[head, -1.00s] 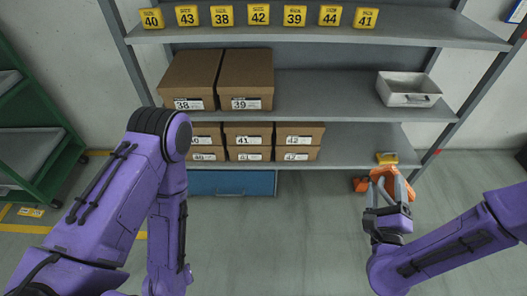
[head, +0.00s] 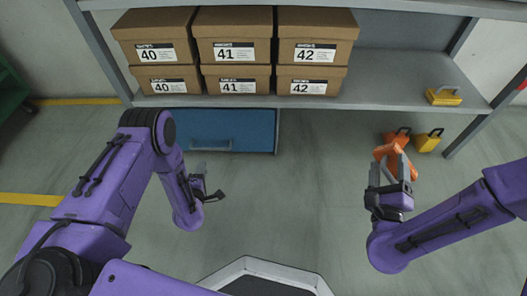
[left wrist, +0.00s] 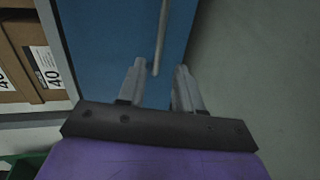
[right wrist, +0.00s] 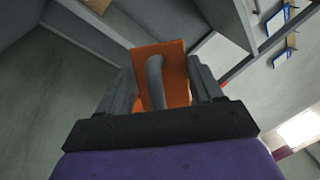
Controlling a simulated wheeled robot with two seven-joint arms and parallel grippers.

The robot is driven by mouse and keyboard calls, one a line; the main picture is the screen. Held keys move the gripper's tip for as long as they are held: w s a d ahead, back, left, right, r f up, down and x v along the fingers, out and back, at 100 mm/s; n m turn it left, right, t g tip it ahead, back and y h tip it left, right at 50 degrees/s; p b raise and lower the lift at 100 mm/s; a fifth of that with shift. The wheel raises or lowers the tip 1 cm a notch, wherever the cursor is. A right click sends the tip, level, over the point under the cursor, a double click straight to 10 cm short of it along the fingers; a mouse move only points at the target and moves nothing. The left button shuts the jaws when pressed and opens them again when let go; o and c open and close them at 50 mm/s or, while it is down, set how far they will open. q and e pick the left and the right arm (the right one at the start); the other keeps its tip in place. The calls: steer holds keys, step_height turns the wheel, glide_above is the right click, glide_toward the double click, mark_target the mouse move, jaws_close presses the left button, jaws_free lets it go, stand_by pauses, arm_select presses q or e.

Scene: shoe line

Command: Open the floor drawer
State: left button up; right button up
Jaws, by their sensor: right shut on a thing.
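The blue floor drawer (head: 250,128) sits under the lowest shelf, below the shoe boxes, and looks shut. Its bar handle (head: 211,146) is on its front. My left gripper (head: 200,172) is open and empty, just in front of the drawer. In the left wrist view, the handle's end (left wrist: 156,66) shows between the two fingertips (left wrist: 160,68); I cannot tell whether they touch it. My right gripper (head: 392,172) is shut on an orange block with a grey curved handle (right wrist: 172,62), held away to the right of the drawer.
Shoe boxes (head: 236,50) marked 40, 41 and 42 stand on the shelf (head: 385,85) above the drawer. A yellow tag-like piece (head: 443,96) lies on that shelf. A yellow piece (head: 428,141) stands on the floor at right. The floor before the drawer is clear.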

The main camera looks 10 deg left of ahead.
mark_target(208, 149)
arm_select(q)
steer(key=b+x, duration=0.6)
steer(key=x, duration=0.7)
steer(key=shift+s+a, duration=0.1)
steer(key=shift+a, duration=0.1)
arm_select(e)
step_height(208, 149, down, 7)
steer(key=shift+w, duration=0.2)
arm_select(q)
jaws_close()
arm_select(e)
steer(key=shift+a, duration=0.15)
